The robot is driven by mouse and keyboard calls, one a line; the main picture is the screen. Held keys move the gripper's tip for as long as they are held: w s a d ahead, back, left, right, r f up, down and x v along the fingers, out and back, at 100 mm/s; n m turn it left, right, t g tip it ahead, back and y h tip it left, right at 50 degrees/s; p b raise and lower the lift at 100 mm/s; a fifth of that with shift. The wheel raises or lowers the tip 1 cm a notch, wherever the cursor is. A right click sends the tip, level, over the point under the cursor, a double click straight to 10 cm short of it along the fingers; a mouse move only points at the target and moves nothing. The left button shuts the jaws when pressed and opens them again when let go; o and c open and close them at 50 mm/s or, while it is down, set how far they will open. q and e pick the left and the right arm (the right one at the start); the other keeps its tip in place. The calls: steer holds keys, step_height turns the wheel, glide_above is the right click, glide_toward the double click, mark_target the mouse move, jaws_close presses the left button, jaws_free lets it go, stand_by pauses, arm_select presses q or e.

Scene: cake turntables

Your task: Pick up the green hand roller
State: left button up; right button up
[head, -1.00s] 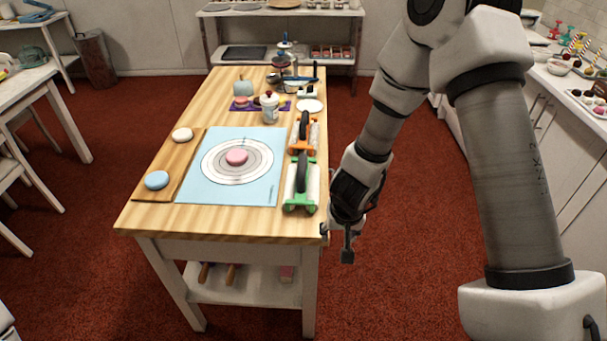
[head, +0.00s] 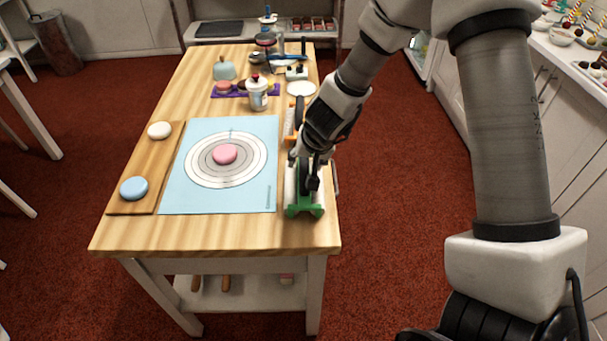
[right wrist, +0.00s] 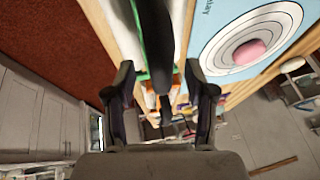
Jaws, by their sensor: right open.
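The green hand roller (head: 305,210) lies near the right edge of the wooden table, with a green frame, a pale roller and a black handle. My right gripper (head: 310,178) is over it, pointing down, and hides much of its middle. In the right wrist view my right gripper (right wrist: 162,92) is open, with a finger on each side. The roller's black handle (right wrist: 155,38) runs into the space between the fingers. I cannot tell whether they touch it. My left gripper is not in view.
An orange-framed roller (head: 290,130) lies just behind, partly hidden by my arm. A blue mat (head: 242,199) with a pink disc (head: 225,154) is to the left. A wooden board (head: 146,202) holds a white and a blue disc. A bottle (head: 257,95) and plate (head: 301,88) stand farther back.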

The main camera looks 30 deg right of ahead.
steer(key=shift+x, duration=1.25)
steer(key=shift+w+f, duration=0.1)
steer(key=shift+w, duration=0.15)
steer(key=shift+s+r, duration=0.2)
steer(key=shift+r, duration=0.05)
steer(key=shift+s+r, duration=0.1)
steer(key=shift+s, duration=0.05)
steer(key=c, duration=0.6)
jaws_close()
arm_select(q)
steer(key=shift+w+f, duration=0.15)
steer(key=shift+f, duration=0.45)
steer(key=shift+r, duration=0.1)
arm_select(e)
steer(key=shift+r, duration=0.1)
